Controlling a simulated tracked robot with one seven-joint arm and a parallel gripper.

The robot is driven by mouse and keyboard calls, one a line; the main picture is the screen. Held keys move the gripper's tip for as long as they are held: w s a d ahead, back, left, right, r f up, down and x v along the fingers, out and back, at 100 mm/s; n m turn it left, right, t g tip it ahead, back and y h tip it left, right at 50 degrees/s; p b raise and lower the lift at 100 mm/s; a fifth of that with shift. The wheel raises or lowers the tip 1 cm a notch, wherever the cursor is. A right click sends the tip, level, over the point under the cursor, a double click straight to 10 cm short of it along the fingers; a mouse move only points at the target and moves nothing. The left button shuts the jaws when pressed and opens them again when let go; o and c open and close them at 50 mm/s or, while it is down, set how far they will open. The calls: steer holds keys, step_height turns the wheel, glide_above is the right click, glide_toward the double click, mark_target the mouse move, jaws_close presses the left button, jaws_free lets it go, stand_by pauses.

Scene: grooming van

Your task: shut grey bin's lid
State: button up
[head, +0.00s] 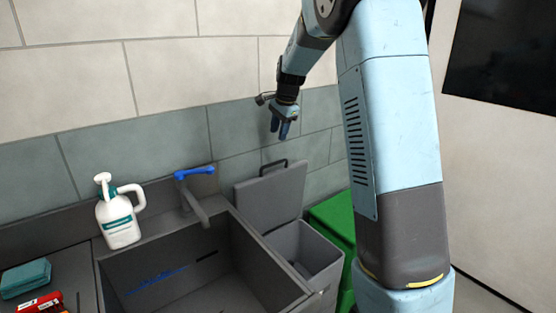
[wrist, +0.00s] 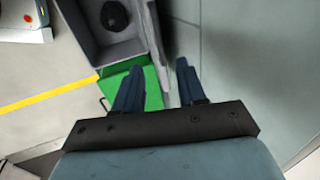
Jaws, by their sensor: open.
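The grey bin (head: 310,247) stands right of the sink in the head view. Its lid (head: 270,198) is raised, leaning back toward the tiled wall, with a dark handle on its top edge. In the wrist view the bin (wrist: 121,50) is at the top left with a dark lump inside, and the lid (wrist: 154,45) shows as a thin edge-on strip. My gripper (head: 284,130) is above the lid near the wall, pointing down, apart from the lid. In the wrist view my gripper (wrist: 157,66) has its fingers spread with nothing held between them.
A green bin (head: 333,218) stands right of the grey bin, partly hidden by my arm. The sink (head: 235,245) with a blue-handled tap (head: 195,188) is to the left. A white jug (head: 118,217) stands on the counter. The tiled wall (wrist: 240,60) is close beside my gripper.

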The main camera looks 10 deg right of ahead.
steer(key=x, duration=1.3)
steer(key=shift+a+f, duration=0.1)
steer(key=shift+f, duration=0.1)
steer(key=c, duration=0.7)
jaws_close()
steer(key=shift+r, duration=0.1)
